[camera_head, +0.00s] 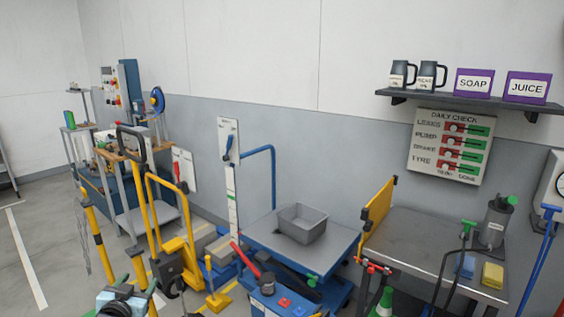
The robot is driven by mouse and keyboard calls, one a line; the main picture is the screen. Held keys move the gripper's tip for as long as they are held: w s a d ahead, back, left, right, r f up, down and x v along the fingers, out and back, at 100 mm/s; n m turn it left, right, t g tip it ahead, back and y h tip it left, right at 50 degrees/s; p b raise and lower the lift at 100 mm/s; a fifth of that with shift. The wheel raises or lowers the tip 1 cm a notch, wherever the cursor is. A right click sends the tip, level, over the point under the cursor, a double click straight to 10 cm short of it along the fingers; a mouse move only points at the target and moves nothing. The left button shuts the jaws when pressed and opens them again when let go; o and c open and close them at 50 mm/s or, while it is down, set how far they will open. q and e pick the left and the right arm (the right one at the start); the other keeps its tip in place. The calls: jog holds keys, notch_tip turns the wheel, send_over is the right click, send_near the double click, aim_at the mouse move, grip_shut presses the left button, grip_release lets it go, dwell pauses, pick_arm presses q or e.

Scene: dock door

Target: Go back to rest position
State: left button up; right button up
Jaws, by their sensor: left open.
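My left gripper (127,296) is at the bottom left edge of the head view. Its two green-tipped fingers are apart, and nothing shows between them. It is in front of the yellow-framed hand truck (172,235) and touches nothing that I can make out. The rest of my left arm is cut off by the lower edge. My right gripper is not in view.
A blue lift table (335,245) bears a grey bin (302,223). To its right is a steel bench (410,232) with a yellow sponge (492,275). A shelf (465,101) and a check board (450,146) are on the wall. Open floor (18,255) lies at left.

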pick_arm(q)
jog(key=s+d+f+m+g+h, duration=0.1)
jog(key=s+d+f+g, duration=0.1)
jog(key=s+d+f, duration=0.55)
jog(key=s+d+f+m+g+h, duration=0.1)
jog(key=s+d+f+g, duration=0.1)
jog(key=s+f, duration=0.9)
jog(key=s+d+f+n+g, duration=0.1)
jog(key=s+d, duration=0.3)
jog(key=s, duration=0.9)
jog(key=s+d+f+g+h, duration=0.1)
jog(key=s+d, duration=0.3)
jog(key=s, duration=1)
jog(key=shift+s+d+f+n+g, duration=0.3)
jog(key=shift+f+n+g, duration=0.1)
jog(key=shift+f+g, duration=0.25)
dwell(2.2)
